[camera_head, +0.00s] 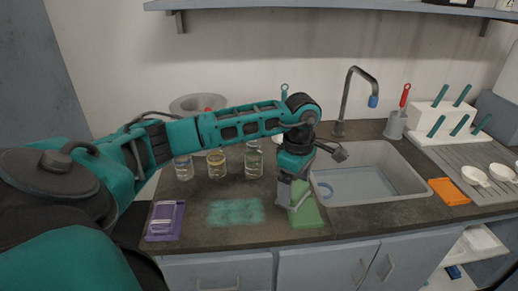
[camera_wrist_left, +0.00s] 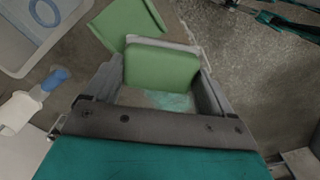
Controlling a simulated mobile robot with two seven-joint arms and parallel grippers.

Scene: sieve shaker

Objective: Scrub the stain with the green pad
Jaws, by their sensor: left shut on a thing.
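My left gripper (camera_head: 290,203) is shut on the green pad, which shows between the fingers in the left wrist view (camera_wrist_left: 160,66). The pad has a pale grey edge along its far side. A green tray (camera_head: 310,217) lies on the counter beside the gripper, left of the sink's front; it also shows behind the pad in the left wrist view (camera_wrist_left: 118,22). The teal stain (camera_head: 236,211) is a rough rectangle on the counter, left of the gripper. Part of it shows below the pad in the left wrist view (camera_wrist_left: 168,100). My right gripper is not in view.
A purple tray (camera_head: 164,222) lies left of the stain. Several glass jars (camera_head: 217,165) stand behind it. The sink (camera_head: 368,176) with a tall tap (camera_head: 347,100) is to the right. An orange pad (camera_head: 449,191) lies beyond the sink, near a drying rack.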

